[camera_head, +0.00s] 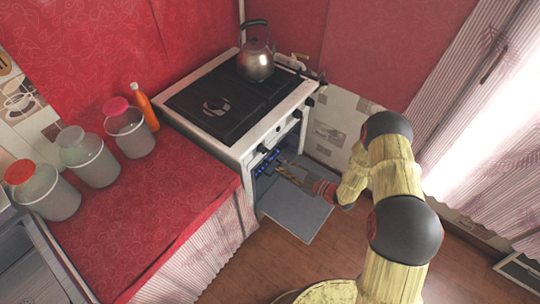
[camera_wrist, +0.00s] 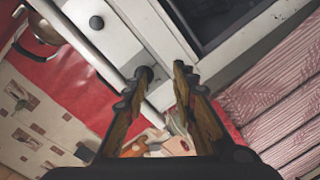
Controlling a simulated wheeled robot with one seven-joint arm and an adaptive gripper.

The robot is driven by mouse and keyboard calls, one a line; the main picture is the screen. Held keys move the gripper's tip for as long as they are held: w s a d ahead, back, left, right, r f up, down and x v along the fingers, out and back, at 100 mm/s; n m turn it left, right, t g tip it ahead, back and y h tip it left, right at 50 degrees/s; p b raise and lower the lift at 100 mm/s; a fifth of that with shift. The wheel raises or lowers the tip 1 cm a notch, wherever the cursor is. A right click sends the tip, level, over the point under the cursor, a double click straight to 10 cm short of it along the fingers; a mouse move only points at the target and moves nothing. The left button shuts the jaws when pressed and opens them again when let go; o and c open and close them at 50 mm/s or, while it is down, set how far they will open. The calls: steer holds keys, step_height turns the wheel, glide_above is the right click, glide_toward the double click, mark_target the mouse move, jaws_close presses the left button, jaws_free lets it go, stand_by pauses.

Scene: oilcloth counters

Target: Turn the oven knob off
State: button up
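The white stove (camera_head: 232,152) has a black cooktop. Black knobs sit along its front edge, one near the left end (camera_head: 262,149) and others farther right (camera_head: 297,114). The oven door (camera_head: 293,207) hangs open, and blue flames (camera_head: 267,161) show inside. My gripper (camera_head: 284,169) is in front of the oven opening, below the knob row. In the wrist view my gripper (camera_wrist: 160,82) is open, with its fingers apart. A dark knob (camera_wrist: 143,73) appears by the left fingertip; I cannot tell whether they touch. Another knob (camera_wrist: 96,22) is up and left. Which knob is the oven's is unclear.
A metal kettle (camera_head: 256,62) stands at the back of the cooktop. Several jars (camera_head: 89,157) and an orange bottle (camera_head: 145,107) stand on the red counter (camera_head: 165,190) to the left. The open door juts over the wooden floor (camera_head: 240,275). Pleated curtains (camera_head: 490,120) hang at right.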

mark_target(267, 152)
steer(key=shift+n+t+y, duration=0.3)
steer(key=shift+n+y, duration=0.3)
steer(key=shift+n, duration=0.1)
steer(key=shift+w+a+r+b, duration=0.25)
steer(key=shift+w+a+r, duration=0.3)
steer(key=shift+w+a, duration=0.4)
steer(key=shift+w+a+r+b, duration=0.25)
steer(key=shift+w+a+r, duration=0.3)
steer(key=shift+a, duration=0.75)
steer(key=shift+w+a+r+b, duration=0.25)
steer(key=shift+w+a+r, duration=0.25)
steer(key=shift+w+a, duration=0.5)
steer(key=shift+s+a, duration=0.1)
steer(key=shift+s, duration=0.05)
jaws_close()
